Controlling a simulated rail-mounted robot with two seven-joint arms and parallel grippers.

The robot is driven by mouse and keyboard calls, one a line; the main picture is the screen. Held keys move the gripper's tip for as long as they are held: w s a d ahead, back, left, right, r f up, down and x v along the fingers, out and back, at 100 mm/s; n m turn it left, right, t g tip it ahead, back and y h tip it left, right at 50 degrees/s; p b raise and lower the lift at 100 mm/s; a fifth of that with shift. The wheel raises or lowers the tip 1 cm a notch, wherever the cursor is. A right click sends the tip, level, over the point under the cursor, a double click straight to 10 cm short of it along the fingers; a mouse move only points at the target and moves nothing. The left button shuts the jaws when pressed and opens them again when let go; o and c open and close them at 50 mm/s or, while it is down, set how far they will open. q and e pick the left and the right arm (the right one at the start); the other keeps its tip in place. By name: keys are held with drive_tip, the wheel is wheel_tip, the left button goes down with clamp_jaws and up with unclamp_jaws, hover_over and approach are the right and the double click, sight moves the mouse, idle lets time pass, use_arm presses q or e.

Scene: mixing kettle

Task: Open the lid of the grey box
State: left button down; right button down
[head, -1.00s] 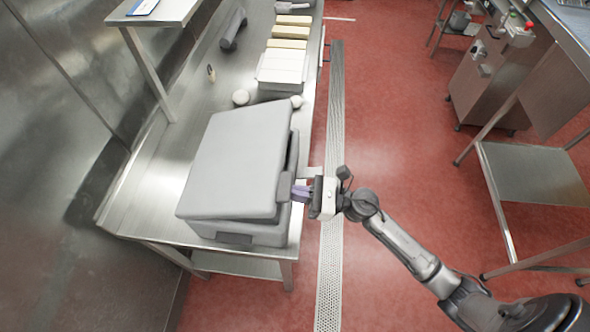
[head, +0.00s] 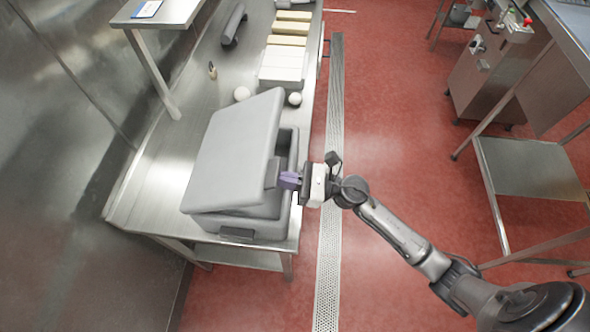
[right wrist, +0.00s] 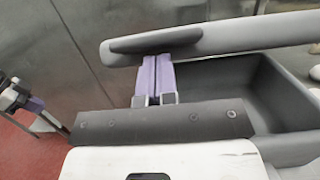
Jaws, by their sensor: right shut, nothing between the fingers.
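The grey box (head: 262,231) stands on the steel table, and its lid (head: 234,152) is tilted up, raised on the right side and low on the left. A dark gap shows between lid and box wall. My right gripper (head: 284,180) is at the lid's raised right edge, its purple fingers shut with nothing between them. In the right wrist view the shut fingers (right wrist: 154,75) reach up to the lid's dark handle piece (right wrist: 155,40), and the open box interior (right wrist: 225,85) shows to the right. My left gripper (right wrist: 30,103) shows at the left edge of the right wrist view, too small to tell its state.
The steel table (head: 185,140) carries two white round things (head: 242,94), white blocks (head: 283,64) and yellowish blocks (head: 290,28) behind the box. A shelf (head: 155,12) stands above at the left. The red floor (head: 400,130) to the right is clear up to a steel trolley (head: 530,165).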

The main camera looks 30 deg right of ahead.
sight(252, 173)
drive_tip(key=shift+w+a+r+p, duration=0.5)
drive_tip(key=shift+a+r+p, duration=0.15)
drive_tip(key=shift+r, duration=0.1)
drive_tip(key=shift+w+a+r+p, duration=0.85)
drive_tip(key=shift+w+a+r, duration=0.1)
drive_tip(key=shift+a, duration=0.15)
drive_tip(key=shift+w+a+r+p, duration=0.85)
drive_tip(key=shift+w+a+r, duration=0.05)
drive_tip(key=shift+a, duration=0.3)
